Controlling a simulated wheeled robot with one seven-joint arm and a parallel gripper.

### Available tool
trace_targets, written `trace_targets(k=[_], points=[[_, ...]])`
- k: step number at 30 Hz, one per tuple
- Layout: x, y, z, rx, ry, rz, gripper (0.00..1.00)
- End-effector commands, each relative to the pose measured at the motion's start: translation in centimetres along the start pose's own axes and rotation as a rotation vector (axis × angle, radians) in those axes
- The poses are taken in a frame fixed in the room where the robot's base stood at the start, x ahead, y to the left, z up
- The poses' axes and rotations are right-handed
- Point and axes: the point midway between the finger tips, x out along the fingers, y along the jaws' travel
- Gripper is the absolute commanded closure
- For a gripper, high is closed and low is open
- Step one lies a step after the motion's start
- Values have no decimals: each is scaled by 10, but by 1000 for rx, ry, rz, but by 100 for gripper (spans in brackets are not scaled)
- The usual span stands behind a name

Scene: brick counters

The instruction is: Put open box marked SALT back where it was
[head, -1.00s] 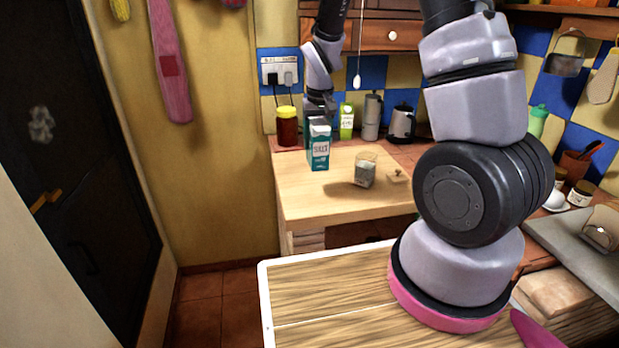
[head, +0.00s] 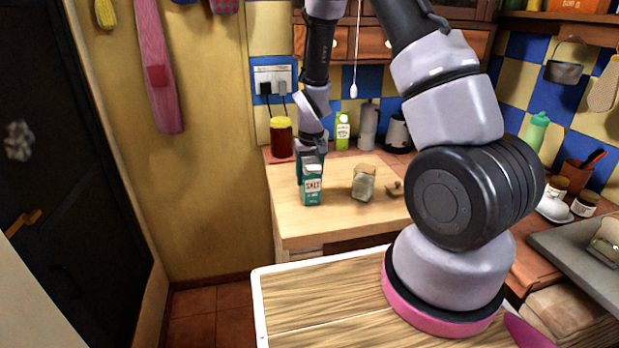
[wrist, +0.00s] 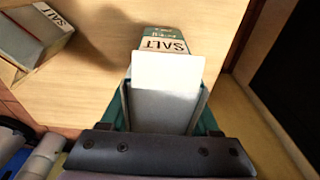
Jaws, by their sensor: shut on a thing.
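A teal and white carton marked SALT (head: 312,190) is at the left of the light wooden counter, upright in the head view. My gripper (head: 311,158) points down and is shut on it from above and behind. In the wrist view the carton (wrist: 165,45) fills the middle, its label upside down and a pale panel between teal sides. I cannot tell whether its base touches the counter.
A small beige piece with a knob (head: 394,188) lies right of the glassy container. The front left of the counter (head: 300,227) is clear.

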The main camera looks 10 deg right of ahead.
Motion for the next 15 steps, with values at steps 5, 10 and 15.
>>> trace_targets(k=[5, 10, 15], points=[[3, 0, 0, 1, 2, 0, 100], [5, 0, 0, 0, 1, 0, 100], [6, 0, 0, 0, 1, 0, 8]])
